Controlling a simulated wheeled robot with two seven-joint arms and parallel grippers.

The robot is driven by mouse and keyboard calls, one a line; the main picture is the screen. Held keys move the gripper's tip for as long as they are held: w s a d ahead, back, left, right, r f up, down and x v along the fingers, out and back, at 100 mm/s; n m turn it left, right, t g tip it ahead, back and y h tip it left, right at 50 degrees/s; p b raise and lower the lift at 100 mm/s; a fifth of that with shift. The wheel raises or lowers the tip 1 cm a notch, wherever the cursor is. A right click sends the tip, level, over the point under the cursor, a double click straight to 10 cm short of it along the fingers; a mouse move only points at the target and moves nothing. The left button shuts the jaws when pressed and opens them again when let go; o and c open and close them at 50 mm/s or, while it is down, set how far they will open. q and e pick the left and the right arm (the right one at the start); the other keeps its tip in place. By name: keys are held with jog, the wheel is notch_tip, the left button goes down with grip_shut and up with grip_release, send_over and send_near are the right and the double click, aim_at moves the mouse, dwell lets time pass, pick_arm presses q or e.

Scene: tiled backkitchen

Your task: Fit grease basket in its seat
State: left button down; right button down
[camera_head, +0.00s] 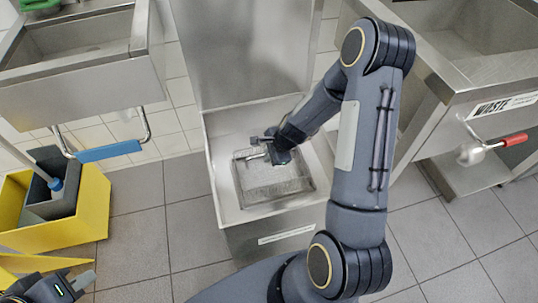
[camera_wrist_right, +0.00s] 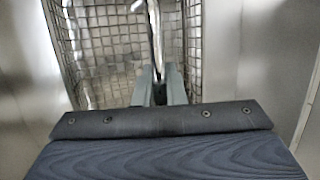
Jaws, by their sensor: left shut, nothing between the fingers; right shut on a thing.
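The grease basket (camera_head: 270,181) is a wire mesh basket inside the open steel grease trap (camera_head: 229,205) in the middle of the head view. My right gripper (camera_head: 262,147) reaches down into the trap and is shut on the basket's handle. In the right wrist view the fingers (camera_wrist_right: 160,86) close on the handle bar (camera_wrist_right: 155,40), with the mesh basket (camera_wrist_right: 105,45) around and below. I cannot tell whether the basket rests fully on its seat. My left gripper (camera_head: 76,283) is at the bottom left corner, shut and empty, away from the trap.
The trap's steel lid (camera_head: 245,50) stands open behind. A yellow mop bucket (camera_head: 80,215) is at left. A steel unit with a red-handled valve (camera_head: 514,140) is at right. Tiled floor (camera_head: 140,240) is clear in front.

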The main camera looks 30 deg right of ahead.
jog(key=shift+f, duration=0.1)
dwell(0.4)
jog(key=c, duration=1.4)
grip_release()
jog(key=p+v, duration=0.2)
jog(key=v, duration=0.5)
jog(key=shift+r+p, duration=0.3)
jog(key=shift+r, duration=0.05)
jog(key=shift+s, duration=0.15)
